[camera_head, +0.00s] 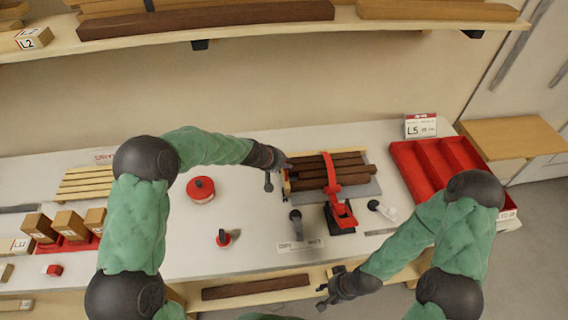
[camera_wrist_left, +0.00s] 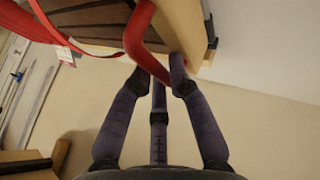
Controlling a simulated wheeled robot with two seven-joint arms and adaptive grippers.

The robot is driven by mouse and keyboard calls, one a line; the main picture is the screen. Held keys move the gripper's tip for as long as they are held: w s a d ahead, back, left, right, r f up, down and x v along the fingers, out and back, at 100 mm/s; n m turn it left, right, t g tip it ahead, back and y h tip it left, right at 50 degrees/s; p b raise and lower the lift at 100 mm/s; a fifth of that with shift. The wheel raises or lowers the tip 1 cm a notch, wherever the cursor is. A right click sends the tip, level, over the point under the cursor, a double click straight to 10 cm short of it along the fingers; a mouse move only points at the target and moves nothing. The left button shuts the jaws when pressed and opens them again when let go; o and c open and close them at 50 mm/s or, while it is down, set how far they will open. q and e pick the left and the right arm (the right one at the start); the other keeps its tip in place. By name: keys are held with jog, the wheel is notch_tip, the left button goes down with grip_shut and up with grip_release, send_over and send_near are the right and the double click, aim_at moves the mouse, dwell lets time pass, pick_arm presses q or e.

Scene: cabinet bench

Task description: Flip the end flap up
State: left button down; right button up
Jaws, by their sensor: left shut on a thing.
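The wooden stand (camera_head: 349,153) on the bench holds a bundle of dark brown slats (camera_head: 322,175), with a red strap (camera_head: 331,172) across it. My left gripper (camera_head: 278,177) is at the left end of this stand. In the left wrist view a bent red strip (camera_wrist_left: 148,50) runs down to between my left gripper's fingertips (camera_wrist_left: 156,78), and they are shut on it. A pale wood panel (camera_wrist_left: 185,22) is just beyond them. I cannot tell which piece is the end flap. My right gripper (camera_head: 326,296) is open and empty in front of the bench edge.
A red divided tray (camera_head: 405,163) stands right of the stand. A red round tin (camera_head: 200,189), a red-based knob (camera_head: 224,239) and a black-headed tool (camera_head: 296,220) sit on the bench. A shelf of boards (camera_head: 205,20) spans the back.

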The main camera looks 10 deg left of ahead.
pick_arm(q)
jog(key=shift+s+d+f, duration=0.3)
jog(key=shift+s+f, duration=0.15)
jog(key=shift+f, duration=0.15)
jog(key=c, duration=1.2)
grip_release()
jog(key=shift+o, duration=0.2)
jog(key=shift+w+d+f, duration=0.1)
jog(key=shift+w+d, duration=0.05)
jog(key=shift+w, duration=0.1)
jog(key=shift+a+r, duration=0.25)
jog(key=shift+r, duration=0.25)
jog(key=v, duration=1.1)
jog(key=shift+a+r, duration=0.1)
